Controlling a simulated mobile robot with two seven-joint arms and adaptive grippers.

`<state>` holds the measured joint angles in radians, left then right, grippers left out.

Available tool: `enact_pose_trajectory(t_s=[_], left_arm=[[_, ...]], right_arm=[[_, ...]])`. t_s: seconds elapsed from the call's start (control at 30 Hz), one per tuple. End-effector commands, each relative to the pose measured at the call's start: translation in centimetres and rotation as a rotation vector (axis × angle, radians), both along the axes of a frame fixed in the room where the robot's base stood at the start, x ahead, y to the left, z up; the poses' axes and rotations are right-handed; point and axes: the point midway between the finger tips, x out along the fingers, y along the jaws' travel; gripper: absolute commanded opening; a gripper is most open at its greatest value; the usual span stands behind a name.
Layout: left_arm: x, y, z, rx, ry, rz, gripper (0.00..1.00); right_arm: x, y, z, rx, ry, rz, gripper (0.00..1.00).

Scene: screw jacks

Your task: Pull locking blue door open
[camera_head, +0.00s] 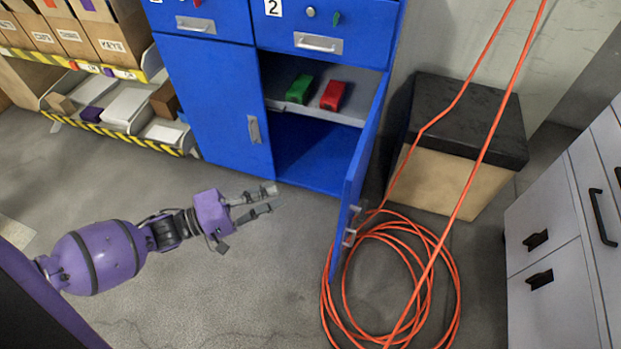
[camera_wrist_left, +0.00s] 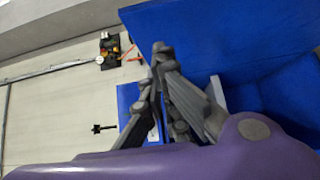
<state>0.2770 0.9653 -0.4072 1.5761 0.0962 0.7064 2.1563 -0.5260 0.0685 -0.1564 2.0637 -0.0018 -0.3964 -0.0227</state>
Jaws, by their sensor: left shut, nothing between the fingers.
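The blue cabinet's right lower door (camera_head: 362,165) stands wide open, swung out toward the right, with its handle and lock (camera_head: 352,226) on the outer face. The left lower door (camera_head: 212,118) is closed and has a grey handle (camera_head: 254,129). My left gripper (camera_head: 270,200) is in front of the cabinet, left of the open door and apart from it. Its fingers are shut with nothing between them. In the left wrist view the fingertips (camera_wrist_left: 160,50) come together before a large blue panel (camera_wrist_left: 230,35). My right gripper is out of view.
A green block (camera_head: 299,89) and a red block (camera_head: 333,95) sit on the cabinet's inner shelf. Coiled orange cable (camera_head: 452,275) lies beside the open door. A black-topped box (camera_head: 440,178) and grey drawers (camera_head: 550,260) stand at right. The floor around my left gripper is clear.

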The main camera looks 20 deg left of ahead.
Motion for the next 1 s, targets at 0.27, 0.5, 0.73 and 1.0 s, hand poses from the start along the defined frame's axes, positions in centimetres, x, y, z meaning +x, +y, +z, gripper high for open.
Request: enact_pose_trajectory(t_s=[0.27,0.5,0.73,1.0], left_arm=[[3.0,-3.2,0.2,-0.004,-0.004,0.0,0.0],[6.6,-7.0,0.1,-0.003,-0.003,0.0,0.0],[6.7,-10.1,0.1,-0.001,-0.001,0.001,0.0],[6.7,-11.2,0.0,0.001,-0.001,0.001,0.0]], right_arm=[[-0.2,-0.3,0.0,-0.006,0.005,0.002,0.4],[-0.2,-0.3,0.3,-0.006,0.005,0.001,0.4],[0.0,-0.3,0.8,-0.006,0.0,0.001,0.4],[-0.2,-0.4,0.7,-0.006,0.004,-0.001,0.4]])
